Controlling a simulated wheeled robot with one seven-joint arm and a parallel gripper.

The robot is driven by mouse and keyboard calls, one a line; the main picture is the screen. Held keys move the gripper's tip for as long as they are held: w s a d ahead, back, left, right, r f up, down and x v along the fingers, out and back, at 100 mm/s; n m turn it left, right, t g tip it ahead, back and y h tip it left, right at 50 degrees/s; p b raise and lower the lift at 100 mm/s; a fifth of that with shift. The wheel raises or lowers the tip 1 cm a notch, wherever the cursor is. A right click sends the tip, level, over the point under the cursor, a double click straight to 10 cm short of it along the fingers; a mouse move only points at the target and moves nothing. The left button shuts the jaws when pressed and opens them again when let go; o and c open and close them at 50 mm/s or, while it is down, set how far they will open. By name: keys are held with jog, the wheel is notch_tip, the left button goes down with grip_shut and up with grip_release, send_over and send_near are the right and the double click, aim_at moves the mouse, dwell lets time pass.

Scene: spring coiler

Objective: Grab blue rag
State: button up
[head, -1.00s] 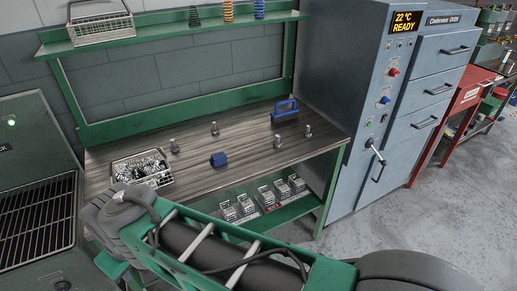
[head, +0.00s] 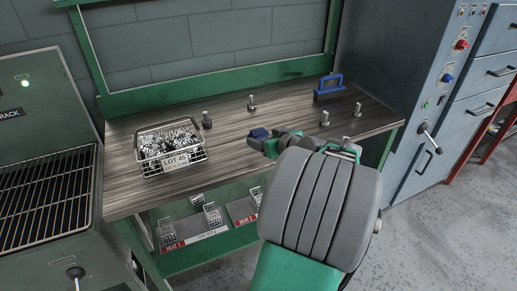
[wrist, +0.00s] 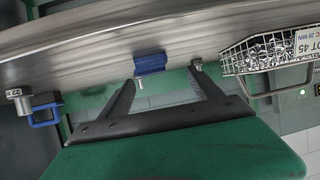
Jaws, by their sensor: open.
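The blue rag (head: 260,133) is a small, dark blue folded piece lying on the wooden bench top, near the middle. In the wrist view the blue rag (wrist: 150,64) is just beyond my fingertips, roughly between their lines. My gripper (head: 271,146) reaches over the bench's front edge, close to the rag, partly hidden behind my arm in the head view. In the wrist view my gripper (wrist: 162,80) has its two dark fingers spread apart with nothing between them.
A wire basket (head: 171,164) of springs labelled LOT 45 stands left of the rag. Several metal posts (head: 251,103) stand on the bench top (head: 125,188). A blue-handled block (head: 329,88) stands at the back right. Small baskets sit on the lower green shelf.

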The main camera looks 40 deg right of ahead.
aim_at(260, 133)
jog(key=shift+s+d+f+h, duration=0.1)
jog(key=shift+s+d+h, duration=0.05)
jog(key=shift+d, duration=0.35)
jog(key=shift+s+d+f+h, duration=0.1)
jog(key=shift+d+h, duration=0.05)
jog(key=shift+d, duration=0.3)
jog(key=x, duration=0.7)
jog(key=shift+w+a+r, duration=0.2)
jog(key=shift+w+a, duration=0.1)
jog(key=shift+w, duration=0.1)
jog(key=shift+c, duration=0.2)
jog(key=c, duration=1.4)
